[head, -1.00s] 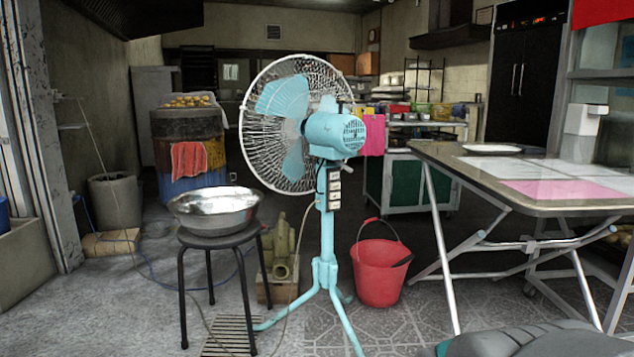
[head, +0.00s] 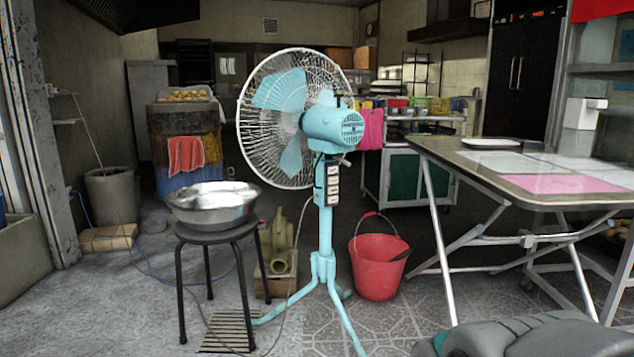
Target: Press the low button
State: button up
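A light-blue pedestal fan (head: 322,225) stands on tripod legs in the middle of the head view. Its round wire cage (head: 290,120) faces left and away. A vertical column of several small pale buttons (head: 333,183) sits on a dark panel on the fan's post, just below the motor housing (head: 335,126). The button markings are too small to read. A grey part of my arm shows at the lower right edge. My gripper is not visible.
A metal bowl (head: 213,207) rests on a black stool (head: 215,237) left of the fan. A red bucket (head: 377,268) stands right of its post. A folding table (head: 520,170) fills the right side. A cable crosses the floor at left. Tiled floor in front is open.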

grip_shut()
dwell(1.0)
